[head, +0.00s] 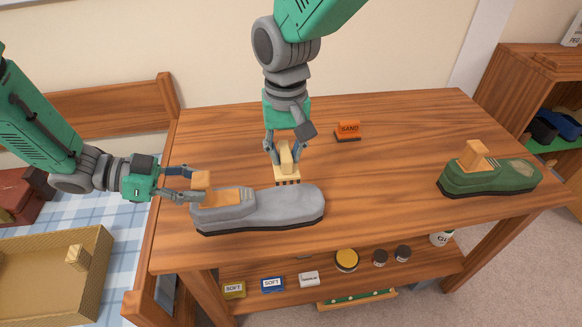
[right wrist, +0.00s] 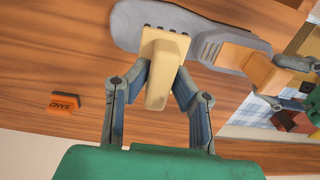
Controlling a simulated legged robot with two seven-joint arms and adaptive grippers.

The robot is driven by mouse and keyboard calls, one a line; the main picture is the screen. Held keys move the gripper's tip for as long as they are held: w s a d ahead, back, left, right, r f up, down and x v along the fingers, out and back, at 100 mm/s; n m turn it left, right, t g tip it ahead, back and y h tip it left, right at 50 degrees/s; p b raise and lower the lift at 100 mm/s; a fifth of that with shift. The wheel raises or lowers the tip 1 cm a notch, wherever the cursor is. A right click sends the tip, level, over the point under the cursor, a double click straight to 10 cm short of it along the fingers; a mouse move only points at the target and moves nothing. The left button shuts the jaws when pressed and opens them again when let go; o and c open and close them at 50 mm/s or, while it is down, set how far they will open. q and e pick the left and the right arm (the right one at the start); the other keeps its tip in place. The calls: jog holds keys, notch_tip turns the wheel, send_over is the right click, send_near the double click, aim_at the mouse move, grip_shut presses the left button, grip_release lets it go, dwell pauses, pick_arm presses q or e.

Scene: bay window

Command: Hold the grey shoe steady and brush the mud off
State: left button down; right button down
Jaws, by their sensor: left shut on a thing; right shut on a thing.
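The grey shoe (head: 270,211) lies on the wooden table, its heel end to the left and its toe to the right. A tan block (head: 201,182) stands up from its heel opening. My left gripper (head: 190,184) is shut on this block. My right gripper (head: 284,151) is shut on a pale wooden brush (head: 287,173), bristles down, at the far side of the shoe. In the right wrist view the brush (right wrist: 160,65) overlaps the grey shoe (right wrist: 200,35); I cannot tell if the bristles touch it. No mud is clearly visible on the shoe.
A green shoe (head: 490,178) with a pale brown patch and a tan block stands at the table's right. An orange sand block (head: 348,130) lies at the back. Jars and small boxes sit on the lower shelf (head: 400,273). The table's middle right is clear.

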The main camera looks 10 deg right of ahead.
pick_arm(q)
jog(key=c, duration=1)
grip_release()
jog(key=shift+o, duration=0.2)
